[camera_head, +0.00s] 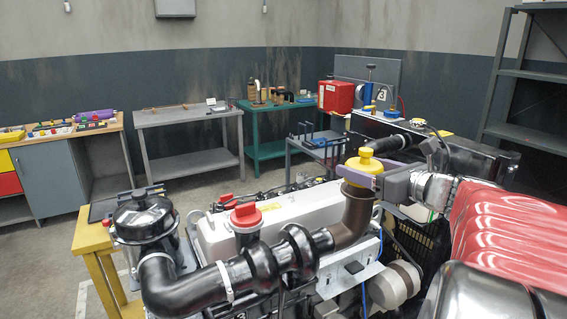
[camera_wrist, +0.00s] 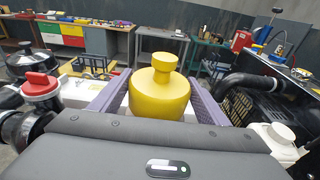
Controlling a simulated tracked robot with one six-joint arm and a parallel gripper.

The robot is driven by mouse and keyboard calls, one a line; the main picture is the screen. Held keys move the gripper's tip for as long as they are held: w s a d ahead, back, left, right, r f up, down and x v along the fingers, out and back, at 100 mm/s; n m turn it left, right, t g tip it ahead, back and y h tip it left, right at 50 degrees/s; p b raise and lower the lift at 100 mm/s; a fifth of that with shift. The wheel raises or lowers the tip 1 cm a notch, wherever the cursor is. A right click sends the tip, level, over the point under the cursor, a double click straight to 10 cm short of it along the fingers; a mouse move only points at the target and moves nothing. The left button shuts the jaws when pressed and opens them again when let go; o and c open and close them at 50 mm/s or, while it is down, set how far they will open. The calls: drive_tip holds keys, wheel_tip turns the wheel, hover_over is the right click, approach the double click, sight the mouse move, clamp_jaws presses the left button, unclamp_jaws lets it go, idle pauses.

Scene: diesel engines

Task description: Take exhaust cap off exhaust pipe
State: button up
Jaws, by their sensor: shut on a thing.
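The yellow exhaust cap (camera_head: 366,163) has a round body with a narrow neck and knob on top. It stands upright at the top of the brown, curved exhaust pipe (camera_head: 357,212). My gripper (camera_head: 360,178) reaches in from the right and is shut on the cap, with one finger on each side of its body. In the wrist view the cap (camera_wrist: 160,92) stands upright between the two purple-grey fingers. The pipe's mouth is hidden by the cap and the near finger, so I cannot tell whether the cap still touches the pipe.
The engine's white cover (camera_head: 283,217) with a red filler cap (camera_head: 246,214) lies left of the pipe. A black intake pipe (camera_head: 200,286) runs in front. A dark engine part with a black hose (camera_head: 400,142) is close behind. Above the cap is free room.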

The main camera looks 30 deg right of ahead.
sight(367, 149)
drive_tip(key=c, duration=0.3)
wheel_tip(367, 149, up, 10)
drive_tip(key=shift+r, duration=0.1)
idle(0.6)
drive_tip(key=shift+s, duration=0.15)
idle(0.4)
